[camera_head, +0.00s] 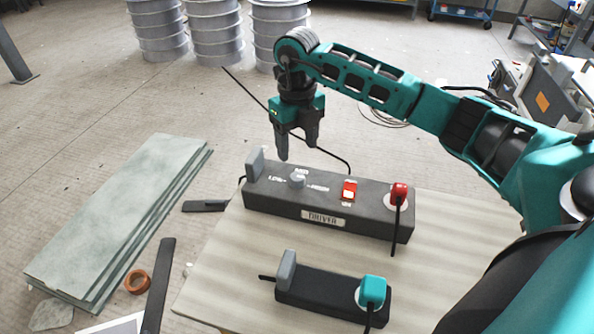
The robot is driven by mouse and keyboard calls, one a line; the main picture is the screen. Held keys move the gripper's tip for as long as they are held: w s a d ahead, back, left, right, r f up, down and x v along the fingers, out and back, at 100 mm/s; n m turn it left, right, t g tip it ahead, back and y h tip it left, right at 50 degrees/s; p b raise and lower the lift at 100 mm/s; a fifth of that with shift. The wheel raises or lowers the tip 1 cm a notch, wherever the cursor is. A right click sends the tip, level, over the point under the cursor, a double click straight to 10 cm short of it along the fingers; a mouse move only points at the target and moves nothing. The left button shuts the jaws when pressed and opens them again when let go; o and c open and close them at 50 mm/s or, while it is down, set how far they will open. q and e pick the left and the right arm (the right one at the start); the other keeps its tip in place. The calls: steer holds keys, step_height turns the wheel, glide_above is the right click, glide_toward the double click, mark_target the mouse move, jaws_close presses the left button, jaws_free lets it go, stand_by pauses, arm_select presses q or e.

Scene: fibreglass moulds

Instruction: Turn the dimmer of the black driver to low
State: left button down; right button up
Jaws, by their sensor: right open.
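The black driver (275,204) is a long dark box on the board, with a "DRIVER" label on its front. Its grey dimmer knob (297,178) sits on the top face, left of centre, with "LOW" printed to its left and more lettering above and to its right. A red switch (349,190) is farther right on the top. My right gripper (297,151) points down above and slightly behind the dimmer, open and empty, apart from the knob. My left gripper is not in view.
A red plug (399,192) stands at the driver's right end and a grey block (255,164) at its left end. A smaller black box (330,293) with a teal plug (373,290) is in front. Greenish panels (120,215) are stacked at left. A black cable passes behind the driver.

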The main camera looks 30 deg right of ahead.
mark_target(297, 176)
step_height(297, 176, down, 9)
steer(key=shift+f+b, duration=0.1)
steer(key=shift+b, duration=0.25)
steer(key=shift+c, duration=0.4)
steer(key=c, duration=1)
steer(key=shift+o, duration=0.2)
